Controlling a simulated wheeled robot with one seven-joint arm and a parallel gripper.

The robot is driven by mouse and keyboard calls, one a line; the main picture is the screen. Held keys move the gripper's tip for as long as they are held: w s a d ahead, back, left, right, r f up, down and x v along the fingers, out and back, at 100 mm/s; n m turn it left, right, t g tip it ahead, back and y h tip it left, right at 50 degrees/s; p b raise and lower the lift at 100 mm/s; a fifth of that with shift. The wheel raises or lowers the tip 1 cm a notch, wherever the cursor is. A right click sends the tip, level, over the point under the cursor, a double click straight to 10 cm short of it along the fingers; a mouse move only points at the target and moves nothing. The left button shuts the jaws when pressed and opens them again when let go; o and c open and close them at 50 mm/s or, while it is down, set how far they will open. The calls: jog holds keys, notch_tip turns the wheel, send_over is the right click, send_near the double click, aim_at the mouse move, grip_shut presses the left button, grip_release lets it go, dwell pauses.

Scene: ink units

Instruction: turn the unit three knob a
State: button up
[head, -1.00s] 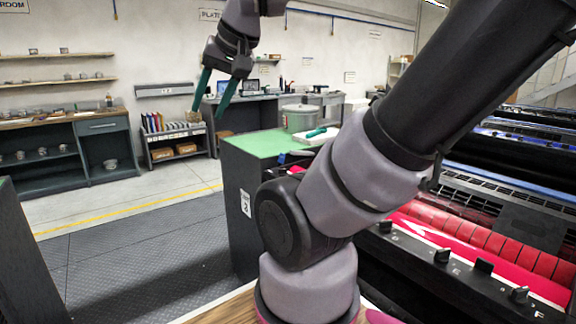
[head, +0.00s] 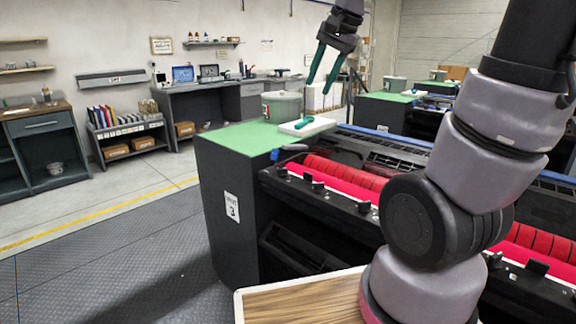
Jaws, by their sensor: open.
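The unit with the "UNIT 3" label (head: 232,207) stands in the middle of the head view, a dark cabinet with a green top (head: 240,140). Red rollers run along it, with a front rail (head: 335,200) that carries several black knobs. One knob (head: 318,187) and another knob (head: 364,207) show left of my arm. The knob letters are too small to read, so I cannot tell which is knob a. My gripper (head: 318,90) is open and empty, fingers pointing down, above and behind the rail in the picture. My arm hides part of the rail.
A white tray (head: 296,128) with a green tool and a grey pot (head: 281,106) stand on the green top. More units stand behind at right. The floor at left is clear.

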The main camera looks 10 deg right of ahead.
jog(key=w+a+f+m+g+h, duration=0.1)
jog(key=w+f+m, duration=0.1)
jog(key=w+f, duration=0.35)
jog(key=w+a+f+m+g, duration=0.1)
jog(key=w+f+m, duration=0.15)
jog(key=w, duration=0.55)
jog(key=m+g+h, duration=0.2)
jog(key=m, duration=0.1)
send_over(282, 172)
notch_tip(282, 172, down, 13)
jog(key=f, duration=0.9)
jog(key=shift+w+d+f, duration=0.1)
jog(key=shift+w+f, duration=0.2)
jog(key=shift+f, duration=0.1)
grip_shut()
